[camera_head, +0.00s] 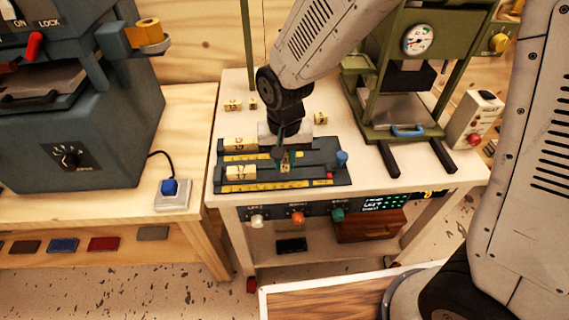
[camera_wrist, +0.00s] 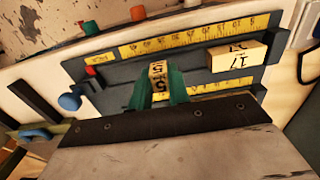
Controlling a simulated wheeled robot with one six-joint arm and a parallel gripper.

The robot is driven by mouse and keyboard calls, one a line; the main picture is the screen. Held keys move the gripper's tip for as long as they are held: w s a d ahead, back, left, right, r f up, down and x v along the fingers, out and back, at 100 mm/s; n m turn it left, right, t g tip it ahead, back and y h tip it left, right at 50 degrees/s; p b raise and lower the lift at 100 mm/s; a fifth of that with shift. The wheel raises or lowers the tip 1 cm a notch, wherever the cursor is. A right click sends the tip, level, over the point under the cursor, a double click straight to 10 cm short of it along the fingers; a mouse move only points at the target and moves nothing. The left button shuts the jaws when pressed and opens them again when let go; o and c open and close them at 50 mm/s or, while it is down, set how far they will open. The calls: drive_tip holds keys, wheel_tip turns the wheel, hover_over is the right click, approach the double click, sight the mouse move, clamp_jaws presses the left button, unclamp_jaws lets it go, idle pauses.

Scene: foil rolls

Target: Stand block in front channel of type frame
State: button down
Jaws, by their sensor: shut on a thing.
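My gripper (camera_head: 284,155) points down over the dark type frame (camera_head: 310,178). Its green fingers are shut on a small yellow block, the held block (camera_head: 285,167), which also shows between the fingertips in the wrist view (camera_wrist: 158,75), with dark figures on it. The held block is over the front part of the frame, to the right of a block marked 17 (camera_head: 241,173) in the front channel, with a clear gap between them. That block also shows in the wrist view (camera_wrist: 237,57). I cannot tell whether the held block touches the channel floor.
Another yellow block (camera_head: 240,143) sits in the rear channel. Yellow rulers (camera_head: 265,184) run along the channels. A blue knob (camera_head: 342,157) is at the frame's right end. Loose blocks (camera_head: 233,104) lie behind on the table. A green press (camera_head: 400,110) stands at the right.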

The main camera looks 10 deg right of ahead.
sight(285, 165)
drive_tip(key=shift+w+d+f, duration=0.1)
drive_tip(key=shift+w, duration=0.5)
drive_tip(key=shift+w+f, duration=0.15)
drive_tip(key=shift+f, duration=1.6)
drive_tip(key=shift+f, duration=0.1)
drive_tip(key=c, duration=1.3)
unclamp_jaws()
wheel_tip(285, 165, up, 12)
drive_tip(key=shift+r, duration=0.15)
